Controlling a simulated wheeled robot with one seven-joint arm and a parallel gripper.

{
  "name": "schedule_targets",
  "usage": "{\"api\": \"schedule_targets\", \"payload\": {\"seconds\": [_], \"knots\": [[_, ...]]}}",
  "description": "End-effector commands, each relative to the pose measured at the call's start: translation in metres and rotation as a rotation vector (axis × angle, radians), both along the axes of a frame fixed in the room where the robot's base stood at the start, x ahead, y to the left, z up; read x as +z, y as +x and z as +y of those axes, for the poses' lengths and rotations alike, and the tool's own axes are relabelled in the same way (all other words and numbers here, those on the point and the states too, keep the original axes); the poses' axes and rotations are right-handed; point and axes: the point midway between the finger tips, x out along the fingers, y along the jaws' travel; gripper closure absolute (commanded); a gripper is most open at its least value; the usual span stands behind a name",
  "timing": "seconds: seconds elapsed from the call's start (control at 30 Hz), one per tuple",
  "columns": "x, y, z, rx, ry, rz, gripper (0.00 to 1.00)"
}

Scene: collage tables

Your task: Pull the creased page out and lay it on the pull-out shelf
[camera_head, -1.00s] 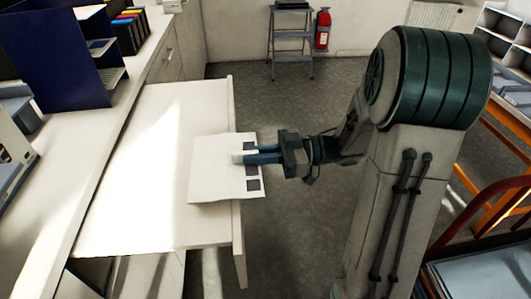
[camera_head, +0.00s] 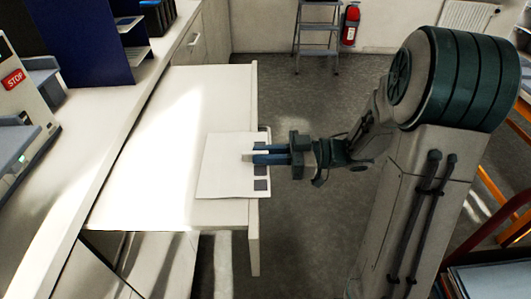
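A pale flat page (camera_head: 222,178) with dark square marks along its right edge is at the front edge of the pull-out shelf (camera_head: 160,170). Most of the page is over the shelf, and its right strip reaches past the shelf's edge. I cannot tell whether it rests flat on the shelf or is just above it. A crease is not clear at this size. My gripper (camera_head: 249,156) reaches in from the right, its blue fingers over the page's right part. The fingers look close together, but whether they pinch the page is not clear.
The white counter (camera_head: 85,130) runs along the left, with a dark blue sorter (camera_head: 90,40) and a grey machine with a red STOP label (camera_head: 25,100). A step ladder (camera_head: 318,35) and fire extinguisher (camera_head: 350,25) stand at the back. The shelf's left part is bare.

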Motion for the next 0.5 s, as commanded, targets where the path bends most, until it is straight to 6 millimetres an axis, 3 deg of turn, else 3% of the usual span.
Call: {"api": "schedule_targets", "payload": {"seconds": [0.07,0.37,0.5], "knots": [[0.0,0.0,0.0,0.0,0.0,0.0,0.65],[0.0,0.0,-0.002,-0.001,0.0,0.0,0.65],[0.0,0.001,-0.015,-0.004,0.001,-0.001,0.65]]}}
